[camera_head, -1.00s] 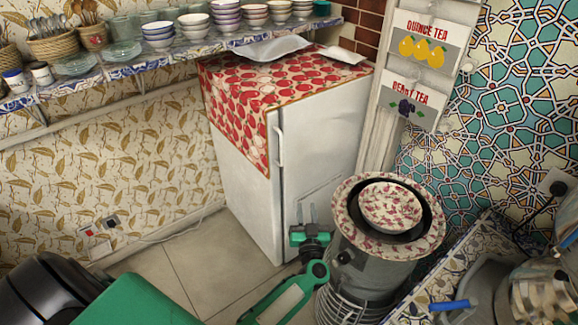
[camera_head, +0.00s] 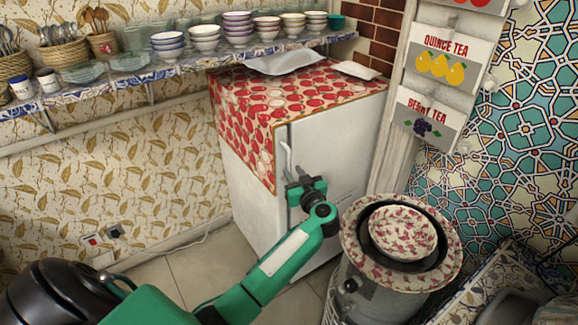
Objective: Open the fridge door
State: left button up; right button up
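The white fridge (camera_head: 334,140) stands against the wall, with its door shut. A slim white vertical handle (camera_head: 287,158) runs along the left edge of the door front. My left gripper (camera_head: 296,176) is at the lower part of this handle. Its dark fingers look spread apart, and I cannot tell whether they touch the handle. The gripper and its green wrist hide the handle's lower end and part of the door. My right gripper is out of view.
A red-patterned cloth (camera_head: 262,100) covers the fridge top and hangs down its side. A round metal stove with a floral bowl (camera_head: 402,232) stands close to the fridge's right front. A shelf (camera_head: 190,65) with several bowls runs along the wall.

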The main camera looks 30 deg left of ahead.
aim_at(289, 166)
pick_arm(q)
jog(key=shift+x, duration=2.2)
jog(key=shift+c, duration=0.3)
grip_shut()
